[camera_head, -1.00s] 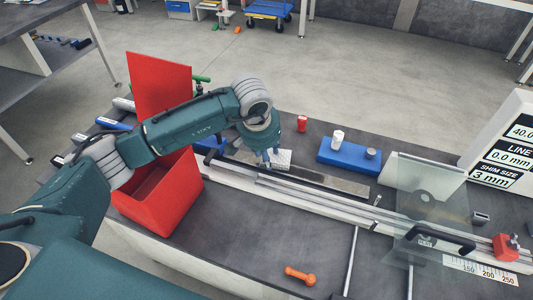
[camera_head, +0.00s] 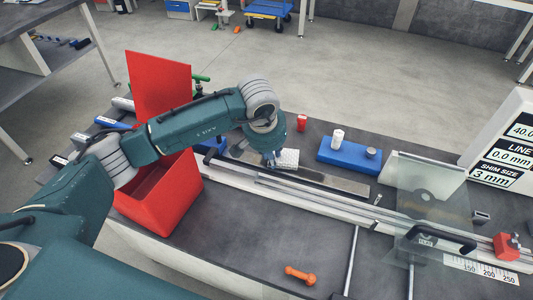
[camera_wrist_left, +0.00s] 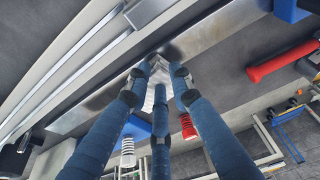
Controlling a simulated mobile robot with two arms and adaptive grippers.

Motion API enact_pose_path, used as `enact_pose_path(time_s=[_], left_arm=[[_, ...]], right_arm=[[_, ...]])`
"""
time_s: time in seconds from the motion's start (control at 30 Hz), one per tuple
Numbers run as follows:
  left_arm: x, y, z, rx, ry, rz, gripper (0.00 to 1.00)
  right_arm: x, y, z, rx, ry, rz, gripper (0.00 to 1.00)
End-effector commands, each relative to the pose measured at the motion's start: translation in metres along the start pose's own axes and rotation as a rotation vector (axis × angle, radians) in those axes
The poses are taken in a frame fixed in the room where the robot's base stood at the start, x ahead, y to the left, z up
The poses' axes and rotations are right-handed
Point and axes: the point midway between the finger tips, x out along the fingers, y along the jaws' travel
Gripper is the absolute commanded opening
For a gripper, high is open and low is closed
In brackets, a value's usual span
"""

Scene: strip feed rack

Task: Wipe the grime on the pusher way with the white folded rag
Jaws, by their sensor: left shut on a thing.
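The white folded rag (camera_head: 289,157) is in my left gripper (camera_head: 277,161), low over the grey metal strip of the pusher way (camera_head: 345,185). In the left wrist view the fingers of my left gripper (camera_wrist_left: 158,72) are closed around the rag (camera_wrist_left: 154,82), which partly hides behind them. The pusher way shows there as a long metal plate (camera_wrist_left: 215,33). A dark grime patch (camera_wrist_left: 173,52) lies on it right by the fingertips. I cannot tell whether the rag touches the plate. My right gripper is not in view.
An open red box (camera_head: 165,200) stands below my left arm. A blue block (camera_head: 348,157) with a white cylinder (camera_head: 338,137) is behind the way. A clear plate (camera_head: 432,205) stands at the right. An orange tool (camera_head: 300,275) lies in front.

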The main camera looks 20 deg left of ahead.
Motion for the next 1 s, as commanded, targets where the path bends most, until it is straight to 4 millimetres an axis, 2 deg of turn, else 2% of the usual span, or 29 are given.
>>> enact_pose_path(time_s=[0.2,0.47,0.8,1.0], left_arm=[[0.001,0.022,0.004,0.003,-0.002,0.000,0.00],[0.001,0.032,0.007,0.003,-0.004,0.000,0.00],[-0.002,0.064,0.011,0.003,-0.003,0.001,0.00],[-0.004,0.073,0.013,0.001,-0.003,0.000,0.00]], right_arm=[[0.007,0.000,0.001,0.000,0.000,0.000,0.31],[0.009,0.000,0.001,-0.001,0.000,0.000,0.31],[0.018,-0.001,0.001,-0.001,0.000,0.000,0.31],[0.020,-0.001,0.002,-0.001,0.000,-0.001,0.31]])
